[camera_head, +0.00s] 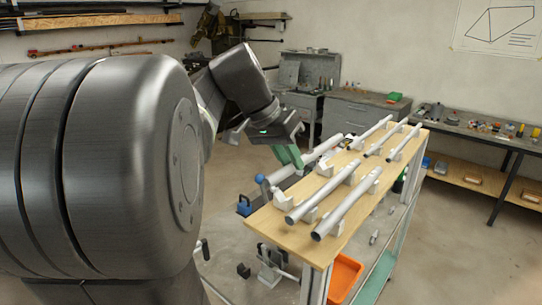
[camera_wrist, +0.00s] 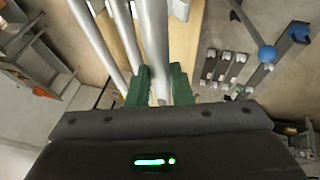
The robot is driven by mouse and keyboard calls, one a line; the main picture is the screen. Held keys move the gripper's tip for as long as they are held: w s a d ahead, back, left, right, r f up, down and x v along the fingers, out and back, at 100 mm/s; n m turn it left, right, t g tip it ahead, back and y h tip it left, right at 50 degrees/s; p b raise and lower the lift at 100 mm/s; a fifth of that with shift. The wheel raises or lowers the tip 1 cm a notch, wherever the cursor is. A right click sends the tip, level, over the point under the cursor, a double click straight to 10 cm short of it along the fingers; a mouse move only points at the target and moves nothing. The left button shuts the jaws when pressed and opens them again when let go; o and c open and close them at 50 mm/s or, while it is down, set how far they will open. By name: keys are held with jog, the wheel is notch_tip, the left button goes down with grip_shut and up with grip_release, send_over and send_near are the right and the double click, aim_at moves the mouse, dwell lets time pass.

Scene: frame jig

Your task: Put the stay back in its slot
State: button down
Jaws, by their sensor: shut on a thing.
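The stay looks to be the pale metal tube (camera_wrist: 154,45) between the green fingers of my gripper (camera_wrist: 159,85) in the wrist view. My gripper is shut on it near one end, and the tube runs away from the fingers. In the head view my gripper (camera_head: 289,156) is at the left edge of the wooden bench top (camera_head: 272,226), with the held tube (camera_head: 325,147) reaching back along that edge. Several pale support blocks (camera_head: 325,168) stand on the top. I cannot tell which slot is the stay's, nor whether the tube touches a block.
Two thick tubes (camera_head: 320,192) (camera_head: 346,204) lie on blocks at the front of the top; thinner tubes (camera_head: 371,132) lie behind. A blue-ended lever (camera_head: 262,181) is beside the left edge. An orange bin (camera_head: 344,279) is below. Floor at right is clear.

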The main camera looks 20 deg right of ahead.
jog(key=shift+f+b, duration=1.75)
jog(key=shift+f, duration=0.75)
jog(key=c, duration=1.2)
grip_release()
jog(key=shift+r, duration=0.1)
jog(key=s+v, duration=0.1)
jog(key=v, duration=1.2)
jog(key=shift+w+a+r, duration=0.15)
jog(key=shift+w+r, duration=0.2)
jog(key=shift+w, duration=0.15)
